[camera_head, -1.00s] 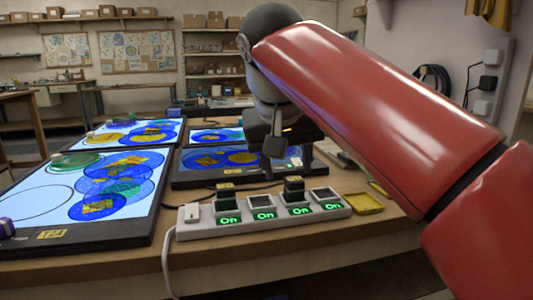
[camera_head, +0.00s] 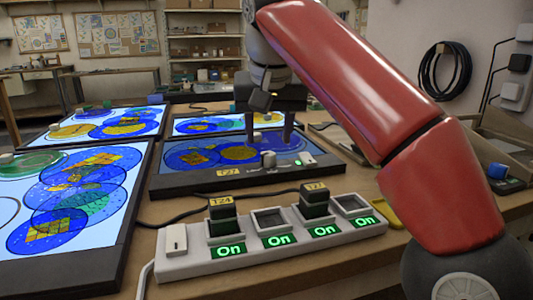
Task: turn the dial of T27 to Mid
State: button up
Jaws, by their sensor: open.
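The T27 light panel (camera_head: 165,188) lies on the bench in the middle, marked by a yellow T27 tag (camera_head: 228,172) on its front edge. Its lit face is dimmer than the other panels. A small grey dial (camera_head: 269,159) stands on the front edge, right of the tag. The marks by the dial are too small to read. My gripper (camera_head: 268,134) is above the panel, pointing down, with its two fingers apart and nothing between them. The fingertips appear just behind and above the dial; whether they touch anything is unclear.
A small white switch (camera_head: 306,159) sits right of the dial. A white power strip (camera_head: 180,264) with several green "On" displays stands in front; plugs tagged T24 (camera_head: 222,207) and T27 (camera_head: 315,200) rise from it. Other lit panels (camera_head: 12,245) lie left and behind.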

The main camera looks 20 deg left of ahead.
aim_at(268, 153)
jog(key=b+x, duration=0.1)
jog(key=x, duration=0.3)
jog(key=shift+w+f+b, duration=0.1)
jog(key=shift+f+b, duration=0.25)
jog(key=shift+c, duration=0.2)
jog(key=c, duration=0.9)
jog(key=shift+c, duration=0.2)
